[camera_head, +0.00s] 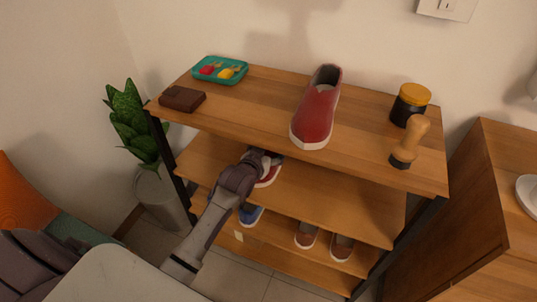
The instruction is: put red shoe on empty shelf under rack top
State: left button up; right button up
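A large red shoe (314,112) with a pale sole stands on the rack top (255,100), its toe pointing toward the front edge. A second, partly hidden red shoe (269,174) with a white toe is on the shelf under the rack top (335,200), toward its left. My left gripper (262,158) reaches under the rack top beside this second shoe. Its fingers are largely hidden by the board and the wrist, so I cannot tell whether they grip the shoe. The right part of that shelf is bare. My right gripper is not in view.
The rack top also holds a teal tray (220,70), a brown block (182,99), a yellow-lidded jar (410,104) and a wooden-handled tool (409,143). A blue shoe (250,215) and brown shoes (306,235) are lower. A plant (132,125) and a cabinet (455,215) flank the rack.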

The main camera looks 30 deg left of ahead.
pick_arm(q)
jog(key=shift+w, duration=0.1)
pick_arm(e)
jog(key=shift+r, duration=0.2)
pick_arm(q)
jog(key=o, duration=1.3)
jog(key=shift+f, duration=0.2)
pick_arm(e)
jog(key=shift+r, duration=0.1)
